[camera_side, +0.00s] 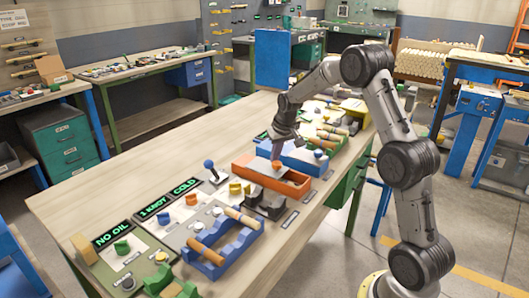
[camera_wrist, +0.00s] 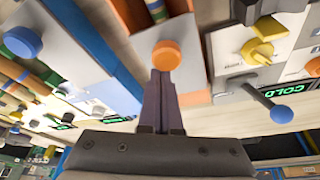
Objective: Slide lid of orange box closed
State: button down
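The orange box (camera_side: 243,172) stands on the bench near the middle of the side view. Its right part is open and shows a dark inside. In the wrist view its orange wall (camera_wrist: 132,14) is at the top, and some turned pieces show in the opening. A pale lid (camera_wrist: 190,62) carries a round orange knob (camera_wrist: 166,56); the knob also shows in the side view (camera_side: 276,163). My gripper (camera_wrist: 161,76) has its two fingers together, with nothing visible between them. It points down above the box, with its tips close to the knob; I cannot tell whether they touch.
A blue box (camera_side: 300,156) with a blue knob (camera_side: 318,153) stands just behind the orange box. A blue-knobbed lever (camera_side: 209,164) and a yellow switch (camera_wrist: 258,50) are on the other side. Dark blocks (camera_side: 268,204) sit in front.

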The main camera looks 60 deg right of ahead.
jog(key=s, duration=0.7)
jog(key=shift+s+a+f, duration=0.1)
jog(key=shift+s+f, duration=0.05)
jog(key=shift+s, duration=0.55)
